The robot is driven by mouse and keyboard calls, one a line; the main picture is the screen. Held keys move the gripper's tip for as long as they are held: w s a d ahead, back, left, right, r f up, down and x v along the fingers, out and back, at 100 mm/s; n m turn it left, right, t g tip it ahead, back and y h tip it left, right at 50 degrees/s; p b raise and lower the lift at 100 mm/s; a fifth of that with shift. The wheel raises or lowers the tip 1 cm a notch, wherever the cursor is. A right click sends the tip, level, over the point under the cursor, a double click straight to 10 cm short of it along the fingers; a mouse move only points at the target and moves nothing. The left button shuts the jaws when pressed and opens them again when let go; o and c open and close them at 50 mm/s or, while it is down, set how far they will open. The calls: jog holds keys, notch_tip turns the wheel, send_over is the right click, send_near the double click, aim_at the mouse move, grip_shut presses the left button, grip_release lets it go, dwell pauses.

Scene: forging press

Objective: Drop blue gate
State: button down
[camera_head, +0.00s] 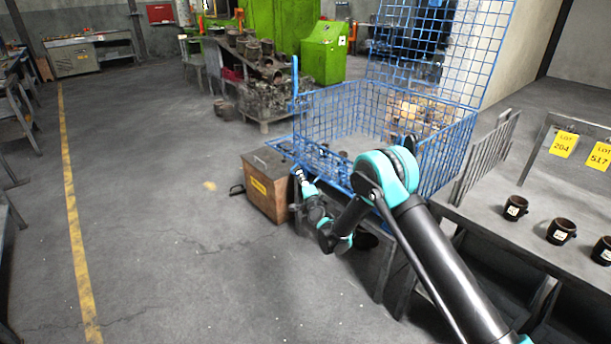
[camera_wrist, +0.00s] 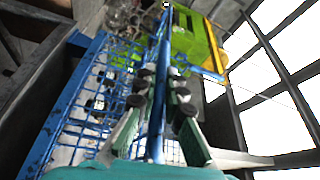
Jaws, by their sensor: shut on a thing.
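The blue wire cage (camera_head: 425,120) stands on a bench in the head view, with a tall mesh panel (camera_head: 440,45) raised at its back. At its front left, a blue mesh edge that looks like the gate (camera_head: 318,160) leans low and outward; my arm hides part of it. My gripper (camera_head: 298,172) is at that edge, small and partly unclear in the head view. In the wrist view, my gripper (camera_wrist: 160,92) is closed with its dark pads on either side of a blue bar (camera_wrist: 157,125). Blue mesh (camera_wrist: 95,100) shows left of the bar.
A wooden box with a yellow label (camera_head: 265,187) stands on the floor just left of my gripper. Dark cups (camera_head: 561,231) stand on the bench (camera_head: 490,215) at right, beside a grey rack (camera_head: 487,155). A green machine (camera_head: 323,52) stands behind. Floor at left is clear.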

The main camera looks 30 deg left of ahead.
jog(key=shift+s+a+f, duration=0.1)
jog(key=shift+s+f, duration=0.1)
jog(key=shift+f, duration=0.35)
jog(key=c, duration=1.6)
grip_release()
jog(key=v, duration=0.7)
jog(key=shift+s+d, duration=0.15)
jog(key=shift+d, duration=0.05)
